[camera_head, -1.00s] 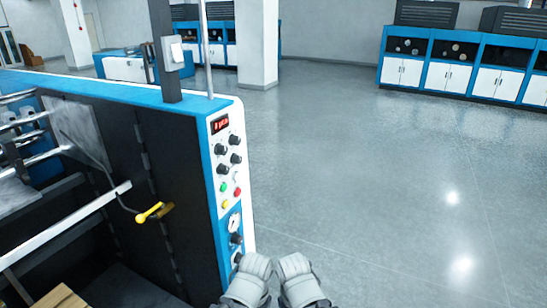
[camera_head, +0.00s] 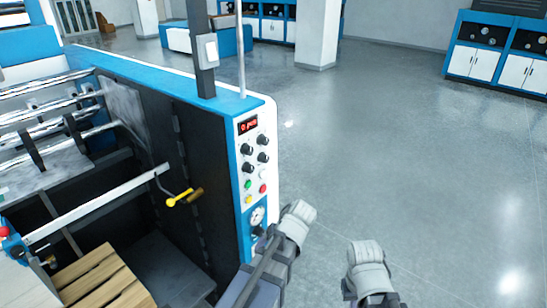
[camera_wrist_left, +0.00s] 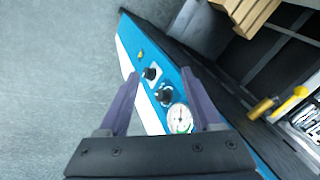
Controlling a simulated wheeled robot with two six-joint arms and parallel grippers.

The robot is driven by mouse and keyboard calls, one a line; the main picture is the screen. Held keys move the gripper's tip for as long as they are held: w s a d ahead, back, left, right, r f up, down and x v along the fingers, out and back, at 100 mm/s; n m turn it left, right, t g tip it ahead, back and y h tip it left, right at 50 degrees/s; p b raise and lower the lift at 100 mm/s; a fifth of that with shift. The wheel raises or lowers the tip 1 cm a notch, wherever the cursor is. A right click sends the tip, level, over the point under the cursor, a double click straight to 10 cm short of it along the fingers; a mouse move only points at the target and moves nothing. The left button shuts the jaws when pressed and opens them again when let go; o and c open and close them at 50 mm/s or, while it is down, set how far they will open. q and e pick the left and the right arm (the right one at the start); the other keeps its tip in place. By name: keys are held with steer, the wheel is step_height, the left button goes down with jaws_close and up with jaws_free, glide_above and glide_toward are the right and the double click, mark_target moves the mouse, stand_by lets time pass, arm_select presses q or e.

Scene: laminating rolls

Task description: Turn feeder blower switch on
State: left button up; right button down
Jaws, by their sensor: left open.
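The machine's white and blue control panel (camera_head: 258,165) carries a red display (camera_head: 248,126), several black knobs (camera_head: 262,157) and coloured buttons. Lower down are a round gauge (camera_head: 257,216) and a black knob (camera_head: 257,231), partly beside my left gripper. My left gripper (camera_head: 299,212) is just right of the panel's lower end. In the left wrist view the open, empty fingers (camera_wrist_left: 160,74) point at the lower panel, with a black switch (camera_wrist_left: 152,73), another black knob (camera_wrist_left: 163,95) and the gauge (camera_wrist_left: 180,118) between them. I cannot read which is the feeder blower switch. My right gripper (camera_head: 367,253) is over the floor.
A yellow handle (camera_head: 180,198) sticks out of the machine's dark side. A wooden pallet (camera_head: 100,280) lies low at left. A post with a grey box (camera_head: 207,50) rises from the machine's top. The floor to the right is clear up to the far cabinets (camera_head: 495,50).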

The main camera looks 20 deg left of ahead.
arm_select(q)
steer(key=w+d+r+n+t+y, duration=0.1)
steer(key=w+r+n+y, duration=0.3)
steer(key=r, duration=0.6)
steer(key=w+r+n+t+y, duration=0.4)
steer(key=w+r+y, duration=0.3)
steer(key=w+r, duration=0.2)
steer(key=shift+d+r+t+y, duration=0.3)
steer(key=shift+d+r, duration=0.1)
steer(key=shift+r, duration=0.15)
